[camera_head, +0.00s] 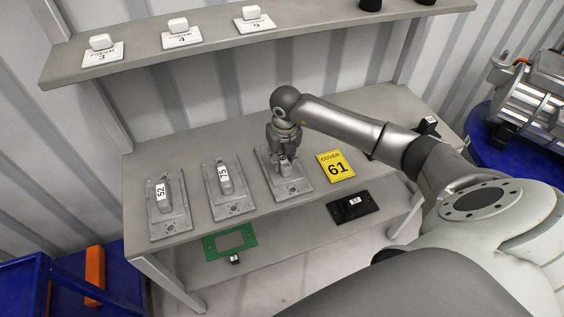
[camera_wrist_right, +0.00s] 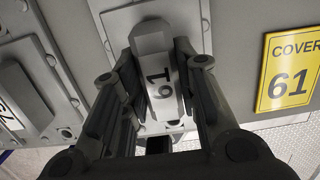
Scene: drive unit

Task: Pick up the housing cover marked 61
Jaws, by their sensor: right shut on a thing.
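The grey housing cover marked 61 (camera_head: 296,186) lies on the table, the rightmost of three similar covers. My right gripper (camera_head: 283,160) comes down on it from above and is shut on its raised handle block. In the right wrist view the handle (camera_wrist_right: 157,80) with the label 61 sits between the two fingers of the gripper (camera_wrist_right: 155,100). The cover plate (camera_wrist_right: 112,25) shows behind the fingers. In the head view the gripper hides part of the handle. My left gripper is in neither view.
Covers marked 52 (camera_head: 168,208) and 75 (camera_head: 229,188) lie to the left. A yellow sign "COVER 61" (camera_head: 336,167) is right of the gripped cover. A green frame (camera_head: 230,243) and a black part (camera_head: 353,206) lie on the lower shelf. An upper shelf (camera_head: 215,37) holds small white pieces.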

